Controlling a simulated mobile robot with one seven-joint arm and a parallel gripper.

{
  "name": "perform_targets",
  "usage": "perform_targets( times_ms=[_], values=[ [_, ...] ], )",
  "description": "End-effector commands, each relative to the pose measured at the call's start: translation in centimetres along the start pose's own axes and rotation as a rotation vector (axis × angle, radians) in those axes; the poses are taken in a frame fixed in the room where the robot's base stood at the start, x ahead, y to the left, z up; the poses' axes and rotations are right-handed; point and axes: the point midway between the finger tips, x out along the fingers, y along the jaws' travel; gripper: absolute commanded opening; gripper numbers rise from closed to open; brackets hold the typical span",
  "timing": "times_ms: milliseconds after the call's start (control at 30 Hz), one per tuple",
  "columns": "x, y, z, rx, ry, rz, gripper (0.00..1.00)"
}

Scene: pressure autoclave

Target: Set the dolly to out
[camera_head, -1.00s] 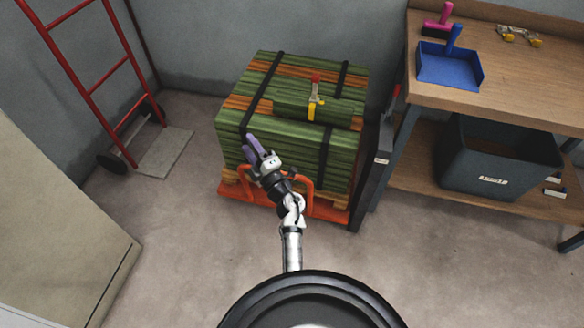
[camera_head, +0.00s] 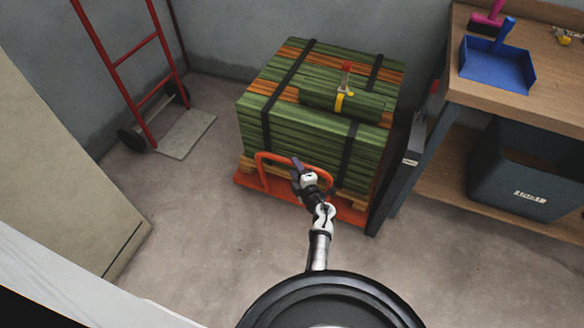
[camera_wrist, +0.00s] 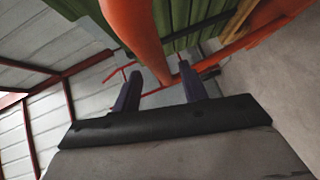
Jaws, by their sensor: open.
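The dolly (camera_head: 247,181) is a low orange platform with an orange loop handle (camera_head: 261,169) at its front. It sits on the floor under a strapped stack of green and brown boards (camera_head: 270,127). In the wrist view, the two dark fingers (camera_wrist: 158,76) are spread apart. The orange handle (camera_wrist: 146,38) runs down between and beyond them. I cannot tell whether they touch it.
A dark upright panel (camera_head: 398,170) stands close to the stack's right side, beside a wooden workbench (camera_head: 490,93) with a dark bin (camera_head: 525,182) below. A red hand truck (camera_head: 133,75) leans at the back left. A beige cabinet (camera_head: 60,150) stands left. The floor (camera_head: 205,235) in front is clear.

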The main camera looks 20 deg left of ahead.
Motion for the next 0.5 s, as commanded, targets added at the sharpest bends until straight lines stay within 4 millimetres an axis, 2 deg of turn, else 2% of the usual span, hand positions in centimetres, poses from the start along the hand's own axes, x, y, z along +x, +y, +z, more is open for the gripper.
perform_targets(
  times_ms=[33,200,500],
  values=[
    [1.1,-0.3,-0.1,-0.001,0.004,0.001,0.43],
    [2.9,-0.2,0.0,0.0,0.002,0.001,0.43],
    [3.6,0.0,-0.1,0.0,0.001,-0.001,0.43]
  ],
)
